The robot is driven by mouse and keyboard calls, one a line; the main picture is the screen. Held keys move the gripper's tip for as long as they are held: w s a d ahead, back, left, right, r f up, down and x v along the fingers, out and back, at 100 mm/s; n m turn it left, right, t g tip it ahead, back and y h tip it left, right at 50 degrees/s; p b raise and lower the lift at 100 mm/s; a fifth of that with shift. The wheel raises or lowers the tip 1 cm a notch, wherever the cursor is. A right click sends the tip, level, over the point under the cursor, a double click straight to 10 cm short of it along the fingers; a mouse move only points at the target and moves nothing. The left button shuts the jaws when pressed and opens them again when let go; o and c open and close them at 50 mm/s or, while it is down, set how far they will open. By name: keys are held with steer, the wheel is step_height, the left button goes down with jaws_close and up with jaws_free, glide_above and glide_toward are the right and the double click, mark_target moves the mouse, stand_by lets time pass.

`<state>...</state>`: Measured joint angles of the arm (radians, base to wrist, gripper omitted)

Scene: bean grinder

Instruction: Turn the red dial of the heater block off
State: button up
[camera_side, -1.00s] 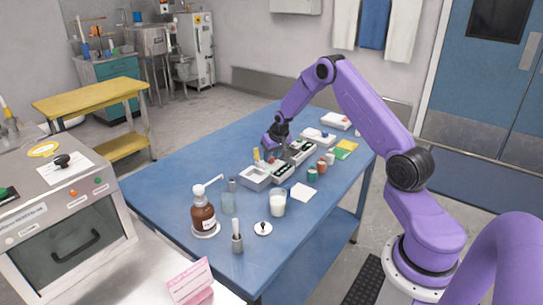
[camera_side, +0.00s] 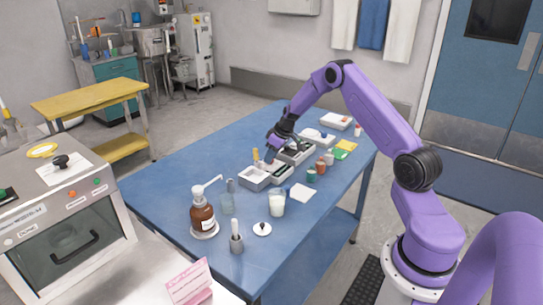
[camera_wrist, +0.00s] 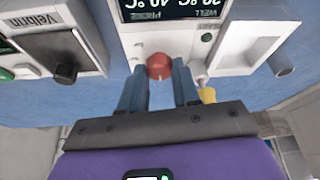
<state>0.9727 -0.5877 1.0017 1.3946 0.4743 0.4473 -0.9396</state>
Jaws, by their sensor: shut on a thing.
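The heater block (camera_wrist: 172,40) is a white unit with a dark display (camera_wrist: 172,10), upside down at the top of the wrist view. Its red dial (camera_wrist: 159,66) sits on its near face. My gripper (camera_wrist: 160,74) has one blue-grey finger on each side of the dial and is shut on it. The dial's pointer mark is too small to read. In the side view my gripper (camera_side: 270,156) is down among the devices on the blue table, and the dial cannot be made out there.
In the wrist view, a device with a dark knob (camera_wrist: 65,72) stands at left, and a white open-topped box (camera_wrist: 240,42) at right. A yellow-tipped item (camera_wrist: 207,95) is close to the right finger. Bottles and jars stand on the blue table (camera_side: 175,175).

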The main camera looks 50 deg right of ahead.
steer(key=shift+n, duration=0.3)
stand_by(0.4)
steer(key=o, duration=1.1)
steer(key=shift+c, duration=0.2)
steer(key=shift+r, duration=0.1)
steer(key=v, duration=1.7)
steer(key=shift+d, duration=0.3)
steer(key=shift+a+r, duration=0.1)
